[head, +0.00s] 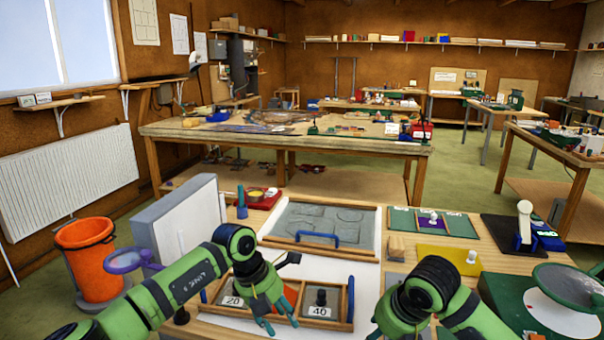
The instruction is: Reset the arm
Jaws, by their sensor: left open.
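My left gripper (279,318) is green with teal fingers. It is open, pointing down over the left part of a wooden divided tray (349,302) with compartments labelled 20 and 40. An orange-red piece (290,296) shows beside its fingers. I cannot tell whether the fingers touch anything. A dark knobbed weight (320,298) sits in the 40 compartment. My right gripper (398,330) is at the bottom, right of the tray. Its fingers are mostly hidden or cut off by the frame edge.
Behind the tray lies a framed grey panel (322,222) with a blue handle. A grey upright block (180,222) and an orange bucket (90,262) are at left. A yellow mat (445,256) and a green machine with a round disc (568,280) are at right.

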